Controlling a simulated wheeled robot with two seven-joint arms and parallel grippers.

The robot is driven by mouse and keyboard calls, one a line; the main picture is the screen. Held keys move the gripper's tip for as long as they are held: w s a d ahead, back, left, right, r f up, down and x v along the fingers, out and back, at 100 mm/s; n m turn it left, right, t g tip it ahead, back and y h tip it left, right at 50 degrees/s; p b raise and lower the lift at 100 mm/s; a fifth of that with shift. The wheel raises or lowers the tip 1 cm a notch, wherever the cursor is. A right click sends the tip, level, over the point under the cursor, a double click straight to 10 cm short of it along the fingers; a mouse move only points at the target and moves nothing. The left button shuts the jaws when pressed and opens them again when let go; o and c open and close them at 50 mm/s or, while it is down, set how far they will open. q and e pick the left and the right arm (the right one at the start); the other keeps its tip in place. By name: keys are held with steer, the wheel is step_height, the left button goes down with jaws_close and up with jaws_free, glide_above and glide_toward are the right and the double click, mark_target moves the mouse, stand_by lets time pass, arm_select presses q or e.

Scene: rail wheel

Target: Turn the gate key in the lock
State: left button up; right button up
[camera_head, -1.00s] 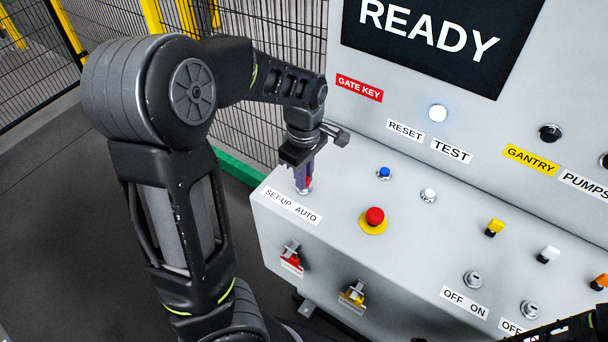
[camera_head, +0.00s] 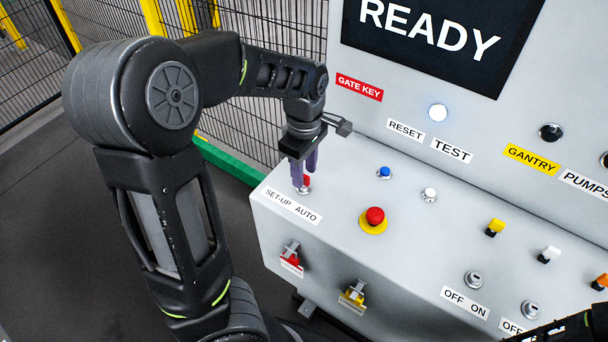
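The gate key (camera_head: 306,181), a small red piece, stands in the lock (camera_head: 304,190) at the console's left end, above the SET-UP AUTO label (camera_head: 291,206). My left gripper (camera_head: 304,173) points down over it, its two purple fingers on either side of the key. The fingers partly hide the key, and I cannot tell whether they press on it or stand slightly apart. Which way the key points is too small to read. Of my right arm only a dark part shows at the lower right corner; its gripper is not in view.
A red emergency button (camera_head: 375,216), a blue button (camera_head: 384,173) and a white button (camera_head: 429,194) sit right of the lock. A red-tagged lock (camera_head: 290,257) and a yellow one (camera_head: 354,294) are on the front face. A mesh fence (camera_head: 245,110) stands behind.

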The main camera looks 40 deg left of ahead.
arm_select(q)
step_height(320, 180, up, 6)
steer(key=shift+f, duration=0.1)
steer(key=shift+s, duration=0.1)
stand_by(0.8)
